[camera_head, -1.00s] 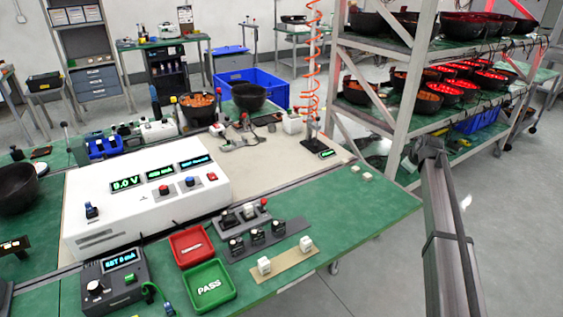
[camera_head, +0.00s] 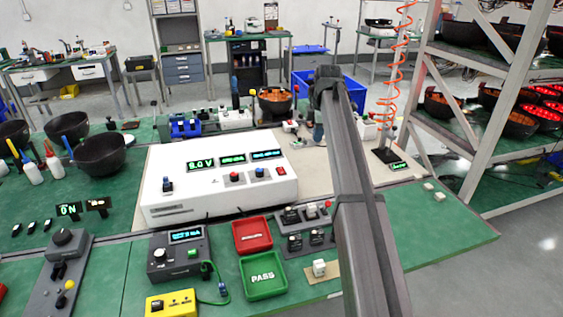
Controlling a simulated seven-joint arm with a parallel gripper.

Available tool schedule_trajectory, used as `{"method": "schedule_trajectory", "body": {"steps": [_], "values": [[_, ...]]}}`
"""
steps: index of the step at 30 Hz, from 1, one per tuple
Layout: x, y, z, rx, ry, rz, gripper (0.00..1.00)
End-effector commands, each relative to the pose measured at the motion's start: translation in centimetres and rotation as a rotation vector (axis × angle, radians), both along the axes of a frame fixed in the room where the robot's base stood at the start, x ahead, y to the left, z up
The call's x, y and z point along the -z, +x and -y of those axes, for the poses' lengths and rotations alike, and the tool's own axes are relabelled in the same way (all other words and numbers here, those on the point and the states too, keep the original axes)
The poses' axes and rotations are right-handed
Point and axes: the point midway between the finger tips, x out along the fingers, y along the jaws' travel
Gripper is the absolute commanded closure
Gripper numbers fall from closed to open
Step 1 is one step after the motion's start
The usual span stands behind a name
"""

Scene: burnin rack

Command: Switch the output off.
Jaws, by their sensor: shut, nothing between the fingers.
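The white bench supply box (camera_head: 225,192) stands on the bench in the middle. Its left display (camera_head: 201,164) reads about 8.0 V; the other two displays are lit but too small to read. Its front carries a blue-topped switch (camera_head: 168,185) at the left, a red knob (camera_head: 234,177), a blue knob (camera_head: 259,173) and a red square button (camera_head: 281,171) at the right. A small green display (camera_head: 68,209) reading ON stands left of the box. My arm crosses the right of the view; my gripper is not visible.
A black meter box (camera_head: 180,255), a red tray (camera_head: 252,235) and a green PASS tray (camera_head: 263,276) stand before the supply. A yellow box (camera_head: 171,304) and a grey control panel (camera_head: 55,275) are at the front left. A metal rack (camera_head: 490,120) stands right. The bench's right end is mostly clear.

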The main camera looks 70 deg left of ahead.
Motion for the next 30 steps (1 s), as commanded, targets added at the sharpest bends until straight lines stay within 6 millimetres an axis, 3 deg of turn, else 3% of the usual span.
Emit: {"method": "schedule_trajectory", "body": {"steps": [1,3,6,9,17,30], "values": [[-0.9,-2.7,-0.6,-0.048,-0.019,0.005,1.00],[-1.8,-5.6,-0.9,-0.103,-0.045,0.011,1.00],[-2.7,-8.7,-1.1,-0.163,-0.073,0.016,1.00],[-3.3,-10.6,-1.1,-0.201,-0.089,0.020,1.00],[-2.1,-11.6,-1.2,-0.219,-0.101,0.020,1.00],[5.3,-11.5,-2.1,-0.218,-0.100,0.020,1.00]]}}
